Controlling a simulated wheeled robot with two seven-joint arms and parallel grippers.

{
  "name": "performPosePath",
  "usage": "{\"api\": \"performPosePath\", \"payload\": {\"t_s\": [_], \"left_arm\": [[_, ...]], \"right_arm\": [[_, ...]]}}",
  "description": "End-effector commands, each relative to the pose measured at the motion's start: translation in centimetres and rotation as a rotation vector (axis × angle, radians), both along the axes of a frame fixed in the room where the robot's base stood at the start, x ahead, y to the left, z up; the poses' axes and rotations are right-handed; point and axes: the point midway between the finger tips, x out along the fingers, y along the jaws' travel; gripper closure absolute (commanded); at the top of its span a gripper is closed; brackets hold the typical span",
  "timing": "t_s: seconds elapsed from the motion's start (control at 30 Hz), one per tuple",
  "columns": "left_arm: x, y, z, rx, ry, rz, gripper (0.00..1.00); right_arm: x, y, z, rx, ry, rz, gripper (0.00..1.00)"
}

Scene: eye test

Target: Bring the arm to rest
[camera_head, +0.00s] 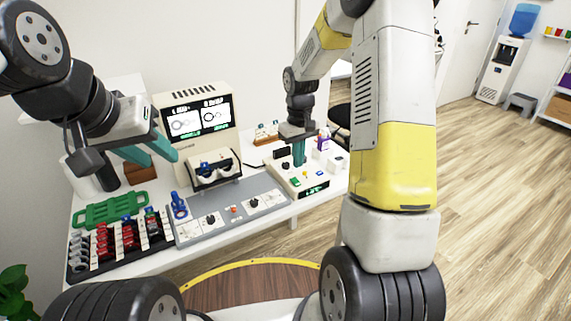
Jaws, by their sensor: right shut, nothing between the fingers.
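My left gripper (164,160) is at the left, above the back of the white table (160,262). Its two teal fingers are apart and nothing shows between them. My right gripper (299,163) points down over a cream device (312,184) with coloured buttons and a small green display. Its teal fingers are together and hold nothing. Whether the tips touch the device I cannot tell. My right arm (395,130), white and yellow, fills the middle right.
A monitor unit (193,118) with a viewer stands at the back. A grey control panel (232,212), a green tray (110,212) and a black rack (115,243) of coloured parts cover the table front. A water cooler (503,70) stands far right.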

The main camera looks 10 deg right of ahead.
Motion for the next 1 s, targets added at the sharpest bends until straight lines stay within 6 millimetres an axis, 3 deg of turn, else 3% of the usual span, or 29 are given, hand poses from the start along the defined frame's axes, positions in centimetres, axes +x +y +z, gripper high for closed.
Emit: {"api": "performPosePath", "payload": {"t_s": [0.13, 0.27, 0.4, 0.6, 0.8, 1.0], "left_arm": [[0.0, 0.0, 0.0, 0.0, 0.0, 0.0, 0.64], [0.0, 0.0, 0.0, 0.0, 0.0, 0.0, 0.64], [0.0, 0.0, 0.0, 0.0, 0.0, 0.0, 0.64], [0.0, 0.0, 0.0, 0.0, 0.0, 0.0, 0.64], [0.0, 0.0, 0.0, 0.0, 0.0, 0.0, 0.64], [0.0, 0.0, 0.0, 0.0, 0.0, 0.0, 0.64]], "right_arm": [[-0.5, 0.0, 1.9, 0.004, -0.026, -0.013, 1.0], [-2.4, 0.1, 6.4, 0.017, -0.088, -0.046, 1.0], [-5.9, 0.3, 11.8, 0.046, -0.173, -0.097, 1.0], [-11.9, 0.7, 17.5, 0.104, -0.291, -0.166, 1.0], [-18.2, 1.3, 20.9, 0.181, -0.405, -0.228, 1.0], [-22.7, 1.9, 22.0, 0.249, -0.483, -0.27, 1.0]]}}
